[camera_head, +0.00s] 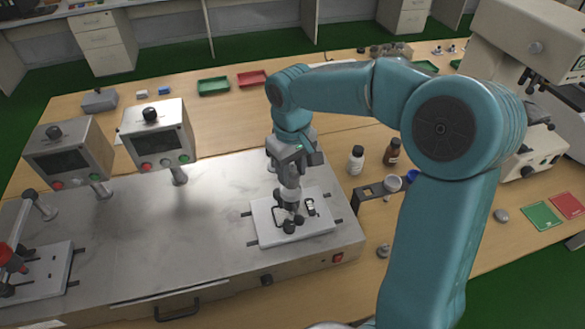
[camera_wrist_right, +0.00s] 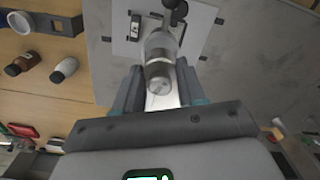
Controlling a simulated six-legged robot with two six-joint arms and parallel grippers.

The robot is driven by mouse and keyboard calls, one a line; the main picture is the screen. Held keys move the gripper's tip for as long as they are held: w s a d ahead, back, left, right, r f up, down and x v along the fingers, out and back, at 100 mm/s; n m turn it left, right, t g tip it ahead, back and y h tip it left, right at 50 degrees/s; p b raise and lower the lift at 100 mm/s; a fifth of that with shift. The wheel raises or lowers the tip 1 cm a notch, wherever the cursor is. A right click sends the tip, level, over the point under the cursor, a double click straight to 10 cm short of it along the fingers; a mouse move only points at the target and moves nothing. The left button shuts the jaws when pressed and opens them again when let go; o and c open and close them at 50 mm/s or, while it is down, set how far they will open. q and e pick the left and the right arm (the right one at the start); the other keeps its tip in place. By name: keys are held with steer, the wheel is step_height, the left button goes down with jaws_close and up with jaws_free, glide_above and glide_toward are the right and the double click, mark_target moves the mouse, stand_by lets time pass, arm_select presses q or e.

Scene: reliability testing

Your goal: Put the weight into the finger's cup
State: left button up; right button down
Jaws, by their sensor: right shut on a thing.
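My right gripper (camera_head: 289,168) points down over the test station on the steel bench. In the right wrist view its two jaws (camera_wrist_right: 160,88) are shut on the weight, a small silver cylinder (camera_wrist_right: 159,74). The finger (camera_wrist_right: 161,45), a grey upright cylinder with black knobs near its foot, is in line with the weight and directly beyond it. Its lower part (camera_head: 290,196) shows below the gripper in the head view. The weight overlaps the finger's cup end, so I cannot tell whether it is inside the cup or just above it. My left gripper is not in view.
The finger stands on a white plate (camera_head: 262,231). A holder with round openings (camera_head: 370,191), a white bottle (camera_head: 356,160) and a brown bottle (camera_head: 392,152) stand to the right. Two monitor boxes (camera_head: 157,133) stand left. The steel top (camera_head: 190,225) between is clear.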

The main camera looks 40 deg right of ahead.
steer(key=shift+a+r, duration=0.1)
steer(key=shift+a, duration=0.1)
steer(key=shift+d+f, duration=0.2)
steer(key=shift+f, duration=0.05)
steer(key=shift+f+b, duration=0.45)
steer(key=shift+b, duration=0.1)
steer(key=shift+f, duration=0.15)
steer(key=shift+a+f+b, duration=0.1)
steer(key=shift+f+b, duration=0.25)
